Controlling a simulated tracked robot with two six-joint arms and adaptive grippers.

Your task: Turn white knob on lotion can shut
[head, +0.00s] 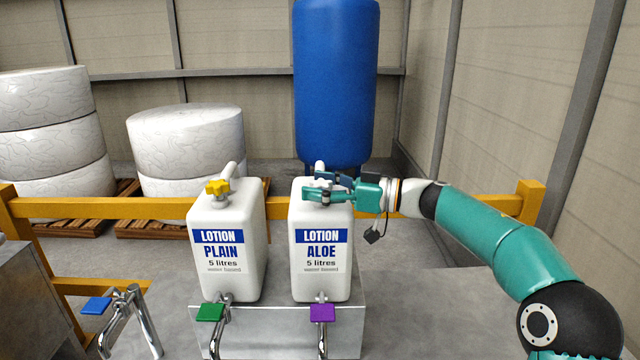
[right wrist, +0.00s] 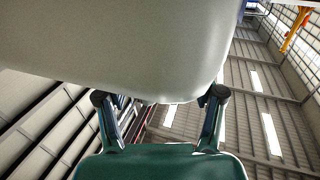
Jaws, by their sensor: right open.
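The lotion can marked ALOE (head: 321,266) is a white five-litre can with a blue label, upright on a metal stand. Its white knob (head: 318,183) is on top near the front and is partly hidden by my right gripper (head: 316,186). The gripper comes in level from the right, with its open fingers on either side of the knob; I cannot tell whether they touch it. In the right wrist view a large smooth white surface fills the top, and the two spread fingers (right wrist: 160,100) reach up to its edge. My left gripper is not in view.
A second can marked PLAIN (head: 226,271) with a yellow knob (head: 217,187) stands close on the left. Taps with purple (head: 322,313), green (head: 210,312) and blue (head: 96,306) levers are in front. A yellow rail (head: 463,206) and blue tank (head: 336,85) stand behind.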

